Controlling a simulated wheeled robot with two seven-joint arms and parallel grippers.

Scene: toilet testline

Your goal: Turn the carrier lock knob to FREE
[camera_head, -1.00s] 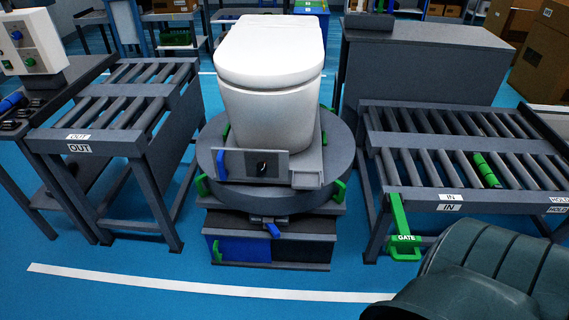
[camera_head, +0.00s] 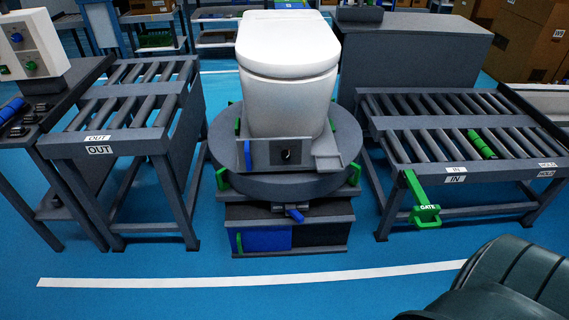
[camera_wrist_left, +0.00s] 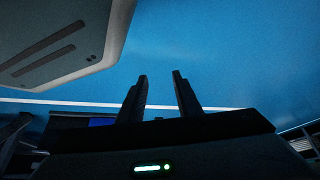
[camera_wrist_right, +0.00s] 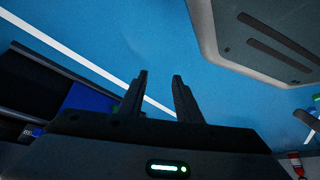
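The carrier lock knob (camera_head: 286,155) is a small dark round knob on the grey front panel (camera_head: 266,153) of the carrier, below the white toilet (camera_head: 290,100). A blue lever (camera_head: 248,155) stands at the panel's left end. The knob's pointer and any marking are too small to read. My left gripper (camera_wrist_left: 160,95) shows in the left wrist view with its two fingers apart and nothing between them. My right gripper (camera_wrist_right: 160,95) shows in the right wrist view, also with fingers apart and empty. Neither gripper shows in the head view.
The round turntable (camera_head: 285,184) stands between the OUT roller table (camera_head: 100,139) on the left and the IN roller table (camera_head: 456,170) on the right. A green GATE handle (camera_head: 424,208) juts forward. Blue floor (camera_head: 200,262) in front is clear.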

